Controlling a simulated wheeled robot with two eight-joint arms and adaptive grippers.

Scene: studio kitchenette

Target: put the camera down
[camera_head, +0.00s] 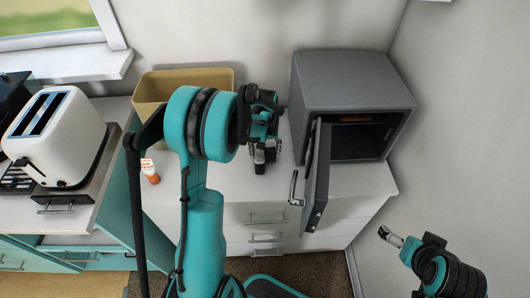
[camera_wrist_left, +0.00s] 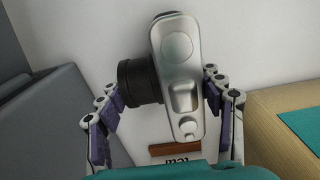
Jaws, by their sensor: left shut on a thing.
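The camera (camera_wrist_left: 180,75), silver with a black lens, is between the two fingers of my left gripper (camera_wrist_left: 168,105) in the left wrist view. The gripper is shut on it. In the head view my left gripper (camera_head: 262,150) hangs over the white cabinet top (camera_head: 222,185), between a tan box and a grey safe. The camera is hard to make out there, mostly hidden by the gripper. Whether it touches the surface I cannot tell. My right gripper (camera_head: 390,237) is at the lower right, away from the cabinet; its jaw state is unclear.
The grey safe (camera_head: 345,80) stands at right with its door (camera_head: 318,180) swung open toward me. The tan box (camera_head: 185,78) is behind my left arm. A small orange-and-white bottle (camera_head: 150,172) and a white toaster (camera_head: 58,135) are at left. Cabinet top shows bare beside the gripper.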

